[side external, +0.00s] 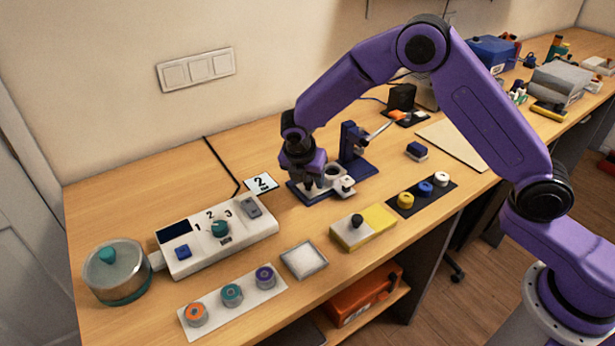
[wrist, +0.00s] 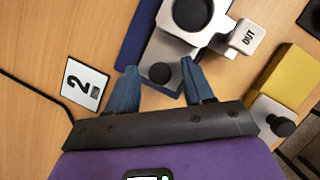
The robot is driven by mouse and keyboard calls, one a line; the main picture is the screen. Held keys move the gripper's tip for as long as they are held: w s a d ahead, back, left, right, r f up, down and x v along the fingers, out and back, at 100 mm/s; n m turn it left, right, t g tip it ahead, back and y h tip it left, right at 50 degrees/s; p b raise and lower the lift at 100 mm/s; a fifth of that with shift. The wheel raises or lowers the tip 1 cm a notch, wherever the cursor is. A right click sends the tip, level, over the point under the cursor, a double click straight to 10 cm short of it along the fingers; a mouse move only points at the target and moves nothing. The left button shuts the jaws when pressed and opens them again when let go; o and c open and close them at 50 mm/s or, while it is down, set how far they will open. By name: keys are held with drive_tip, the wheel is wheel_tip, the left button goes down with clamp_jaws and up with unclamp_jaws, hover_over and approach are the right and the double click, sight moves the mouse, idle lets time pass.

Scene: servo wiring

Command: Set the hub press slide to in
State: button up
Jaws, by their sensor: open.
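The hub press (side external: 355,150) is a dark blue stand with a lever, on a blue base that also shows in the wrist view (wrist: 136,40). On it is a grey slide (wrist: 166,51) with a round ring and a black knob (wrist: 160,73). A white tab reading OUT (wrist: 246,37) juts from beside the ring. My gripper (wrist: 159,68) is open, its two blue fingertips on either side of the knob, with visible gaps. In the side view my gripper (side external: 309,182) points down over the press base's left end, hiding the knob.
A card marked 2 (wrist: 84,81) lies left of the press. A yellow-and-white block with a black knob (side external: 362,228) stands in front. A white control box (side external: 215,240) and a lidded pot (side external: 117,272) are at left. A dark strip with coloured spools (side external: 422,194) lies right.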

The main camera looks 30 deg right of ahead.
sight(338, 167)
clamp_jaws()
drive_tip(key=d, duration=0.9)
drive_tip(key=shift+d, duration=0.25)
unclamp_jaws()
drive_tip(key=shift+a, duration=0.1)
drive_tip(key=shift+a+r, duration=0.1)
drive_tip(key=shift+r, duration=0.2)
drive_tip(key=v, duration=1.6)
drive_tip(key=shift+r, duration=0.4)
